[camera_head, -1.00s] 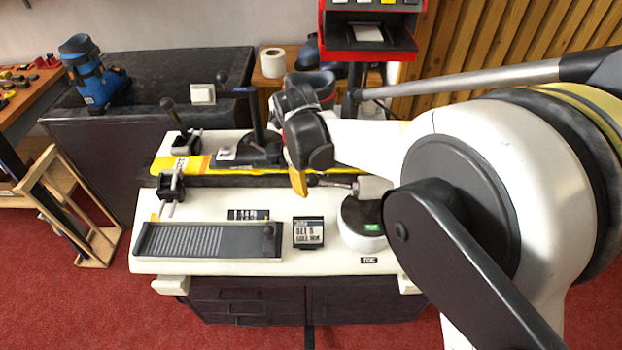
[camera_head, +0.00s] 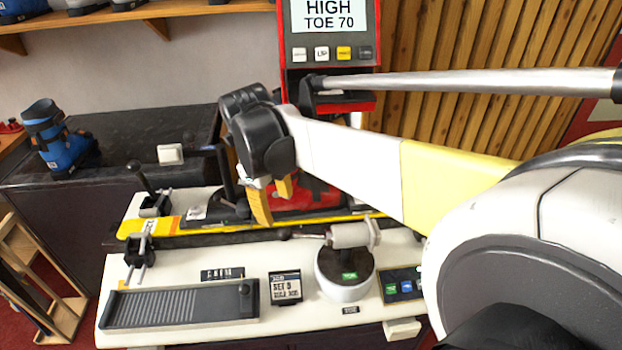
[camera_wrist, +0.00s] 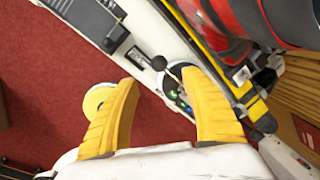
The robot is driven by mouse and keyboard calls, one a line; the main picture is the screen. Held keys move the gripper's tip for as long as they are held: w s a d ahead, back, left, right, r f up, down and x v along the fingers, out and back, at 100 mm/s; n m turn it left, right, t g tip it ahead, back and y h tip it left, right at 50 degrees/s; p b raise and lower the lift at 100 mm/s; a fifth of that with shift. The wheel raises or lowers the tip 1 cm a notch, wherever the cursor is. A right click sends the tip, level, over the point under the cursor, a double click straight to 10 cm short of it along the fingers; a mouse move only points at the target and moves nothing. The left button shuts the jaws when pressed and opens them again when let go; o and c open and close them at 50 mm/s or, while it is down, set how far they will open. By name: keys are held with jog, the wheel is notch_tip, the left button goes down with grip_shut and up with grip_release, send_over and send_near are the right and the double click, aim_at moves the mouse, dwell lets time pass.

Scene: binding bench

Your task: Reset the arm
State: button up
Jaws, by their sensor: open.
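My gripper (camera_head: 270,200) is at the end of my white and yellow arm, above the back part of the white bench (camera_head: 190,270) in the head view. Its yellow fingers point down. In the wrist view my gripper (camera_wrist: 163,100) shows two yellow fingers spread apart with nothing between them. Below them are red floor and the bench edge. Part of a red and black object (camera_head: 305,195) shows behind the fingers; my arm hides some of it.
The bench carries a yellow rail (camera_head: 160,226), a ribbed dark tray (camera_head: 180,306), a small labelled box (camera_head: 285,288) and a round white device (camera_head: 344,285). A screen unit (camera_head: 331,25) reads "HIGH TOE 70". A blue boot (camera_head: 60,145) stands on the dark counter at left.

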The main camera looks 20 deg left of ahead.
dwell(0.3)
jog(key=w+d+r+n+t+y+b, duration=0.1)
jog(key=w+d+r+n, duration=0.2)
jog(key=d, duration=1)
jog(key=d+r+n+b, duration=0.15)
jog(key=d+n, duration=0.35)
jog(key=d, duration=0.7)
jog(key=s+d+f+n+t, duration=0.1)
jog(key=s+d+f+n, duration=0.1)
jog(key=d, duration=0.6)
jog(key=s+d+f+n+t, duration=0.1)
jog(key=s+d+n, duration=0.4)
jog(key=s+d, duration=0.1)
jog(key=s+d+f+n+t+h, duration=0.1)
jog(key=s+d+f+n+t, duration=0.1)
jog(key=d, duration=0.7)
jog(key=shift+s+d+f+n+b, duration=0.35)
jog(key=shift+s+n, duration=0.45)
jog(key=shift+s, duration=0.15)
jog(key=shift+r, duration=0.1)
